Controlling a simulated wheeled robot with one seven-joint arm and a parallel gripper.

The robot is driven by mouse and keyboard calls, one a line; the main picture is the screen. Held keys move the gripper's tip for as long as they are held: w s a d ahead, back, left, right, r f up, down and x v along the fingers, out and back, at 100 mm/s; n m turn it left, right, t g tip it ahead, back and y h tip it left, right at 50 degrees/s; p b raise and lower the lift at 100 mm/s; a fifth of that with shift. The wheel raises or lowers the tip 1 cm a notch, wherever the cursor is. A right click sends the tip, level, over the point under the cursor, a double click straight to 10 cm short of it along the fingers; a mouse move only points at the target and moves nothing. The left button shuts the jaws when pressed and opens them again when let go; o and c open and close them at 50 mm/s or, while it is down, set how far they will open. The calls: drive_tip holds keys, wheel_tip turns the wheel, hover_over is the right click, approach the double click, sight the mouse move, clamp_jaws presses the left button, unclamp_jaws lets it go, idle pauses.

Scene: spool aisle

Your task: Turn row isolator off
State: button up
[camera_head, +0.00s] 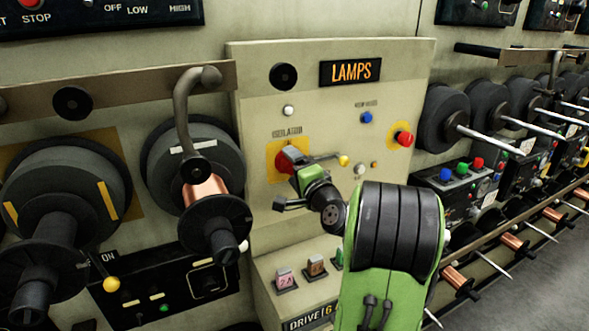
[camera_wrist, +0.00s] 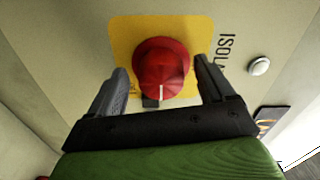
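The row isolator is a red round knob (camera_wrist: 161,68) on a yellow plate (camera_wrist: 121,38), beside lettering that begins "ISOL". A white mark on the knob points toward the bottom of the wrist view. In the head view the knob (camera_head: 282,164) sits under the "ISOLATOR" label on the LAMPS panel, partly hidden by my gripper (camera_head: 295,168). In the wrist view my gripper (camera_wrist: 160,72) is open, with one finger on each side of the knob. Gaps show between the fingers and the knob, so it does not look gripped.
A second red knob (camera_head: 403,138) on a yellow plate is at the panel's right. A white button (camera_head: 288,111) and a blue button (camera_head: 366,118) are above. A copper-wound spool (camera_head: 205,190) and a curved handle (camera_head: 184,110) stand close on the left.

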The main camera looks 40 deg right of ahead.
drive_tip(key=b+v, duration=0.4)
drive_tip(key=v, duration=1.1)
drive_tip(key=shift+s, duration=0.35)
